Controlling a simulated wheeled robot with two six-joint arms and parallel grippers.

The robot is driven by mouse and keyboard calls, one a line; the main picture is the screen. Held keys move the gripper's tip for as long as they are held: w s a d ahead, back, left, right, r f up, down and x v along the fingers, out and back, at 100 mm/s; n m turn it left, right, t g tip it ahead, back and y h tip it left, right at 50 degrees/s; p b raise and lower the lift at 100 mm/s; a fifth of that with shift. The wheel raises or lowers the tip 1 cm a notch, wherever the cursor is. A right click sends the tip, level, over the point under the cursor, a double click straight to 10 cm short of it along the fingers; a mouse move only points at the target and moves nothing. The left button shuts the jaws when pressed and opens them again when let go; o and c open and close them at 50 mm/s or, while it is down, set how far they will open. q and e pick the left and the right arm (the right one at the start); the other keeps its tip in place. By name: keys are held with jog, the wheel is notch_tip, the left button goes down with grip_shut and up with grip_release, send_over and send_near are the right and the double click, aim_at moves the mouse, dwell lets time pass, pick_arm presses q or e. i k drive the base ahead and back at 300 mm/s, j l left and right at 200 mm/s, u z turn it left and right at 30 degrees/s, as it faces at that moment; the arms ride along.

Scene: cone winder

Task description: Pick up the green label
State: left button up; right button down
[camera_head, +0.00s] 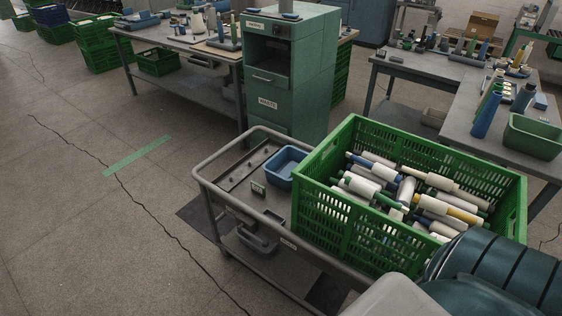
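A long flat green strip (137,155) lies on the floor left of the cart. Neither of my grippers shows in this view.
A green crate (352,226) full of bobbins fills the cart's right side. A blue bin (282,168) sits beside it. A green cabinet (297,80) stands behind, with workbenches left (197,86) and right (460,140). Floor at left is open.

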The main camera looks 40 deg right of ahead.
aim_at(258, 189)
jog(key=k+z, duration=0.15)
jog(key=z, duration=0.8)
jog(key=i+j, duration=0.1)
